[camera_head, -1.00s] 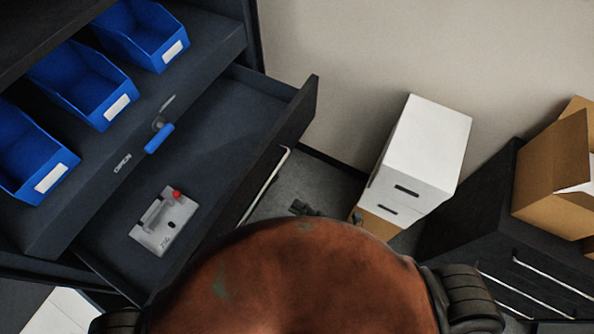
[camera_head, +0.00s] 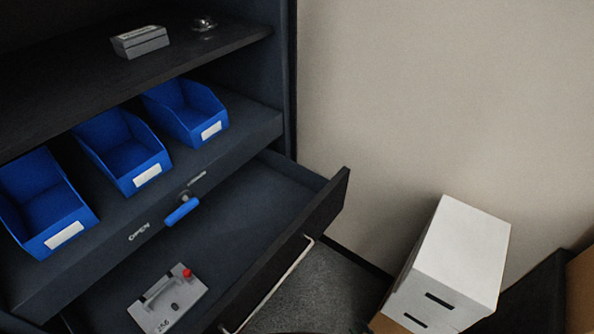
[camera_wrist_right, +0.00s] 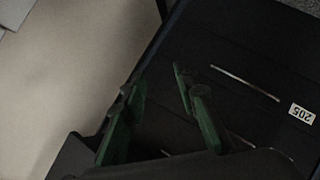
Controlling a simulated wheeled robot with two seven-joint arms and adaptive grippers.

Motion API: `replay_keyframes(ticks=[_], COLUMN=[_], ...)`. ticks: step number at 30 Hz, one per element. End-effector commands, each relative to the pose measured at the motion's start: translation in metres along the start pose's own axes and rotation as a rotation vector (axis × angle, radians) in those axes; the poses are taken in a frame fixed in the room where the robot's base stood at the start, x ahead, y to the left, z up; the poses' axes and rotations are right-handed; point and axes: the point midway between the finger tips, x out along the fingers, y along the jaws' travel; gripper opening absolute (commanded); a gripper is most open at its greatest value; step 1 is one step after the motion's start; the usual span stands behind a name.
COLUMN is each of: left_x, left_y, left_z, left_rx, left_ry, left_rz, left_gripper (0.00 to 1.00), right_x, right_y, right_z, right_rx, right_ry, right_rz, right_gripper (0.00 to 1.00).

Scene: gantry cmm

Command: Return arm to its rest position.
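My right gripper (camera_wrist_right: 158,82) shows in the right wrist view. Its two green fingers stand apart with nothing between them, in front of a dark cabinet front with pale handles. I cannot clearly make out the right gripper in the head view. My left gripper is in neither view.
An open dark drawer (camera_head: 325,208) holds a grey block with a red knob (camera_head: 168,300). Blue bins (camera_head: 125,150) line the shelf above it, beside a blue handle (camera_head: 182,211). A small grey box (camera_head: 140,42) lies higher up. A white box (camera_head: 463,255) stands at the right.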

Motion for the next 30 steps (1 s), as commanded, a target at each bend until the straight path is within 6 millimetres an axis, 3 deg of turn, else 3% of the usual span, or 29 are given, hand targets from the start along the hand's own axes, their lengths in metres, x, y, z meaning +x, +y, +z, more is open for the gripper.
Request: replay_keyframes(ticks=[1,6,11,15,18,21,25,30], left_x=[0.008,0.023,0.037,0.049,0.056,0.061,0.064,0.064], left_y=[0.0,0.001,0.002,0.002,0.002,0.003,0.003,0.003], left_z=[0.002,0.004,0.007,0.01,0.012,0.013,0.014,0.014], left_rx=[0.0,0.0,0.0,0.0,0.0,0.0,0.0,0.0], left_ry=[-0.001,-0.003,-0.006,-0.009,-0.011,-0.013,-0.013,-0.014], left_rz=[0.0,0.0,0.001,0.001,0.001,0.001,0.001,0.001], left_gripper=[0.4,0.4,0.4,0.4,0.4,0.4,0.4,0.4], right_x=[0.004,-0.004,-0.032,-0.071,-0.101,-0.126,-0.146,-0.152], right_y=[-0.025,-0.101,-0.185,-0.263,-0.312,-0.347,-0.373,-0.379], right_z=[0.033,0.13,0.207,0.256,0.276,0.286,0.289,0.29], right_rx=[0.062,0.291,0.514,0.71,0.827,0.914,0.978,0.997], right_ry=[-0.065,-0.297,-0.526,-0.733,-0.864,-0.964,-1.038,-1.06], right_rz=[-0.028,-0.107,-0.173,-0.223,-0.252,-0.271,-0.285,-0.287], right_gripper=[0.27,0.27,0.27,0.27,0.27,0.27,0.27,0.27])
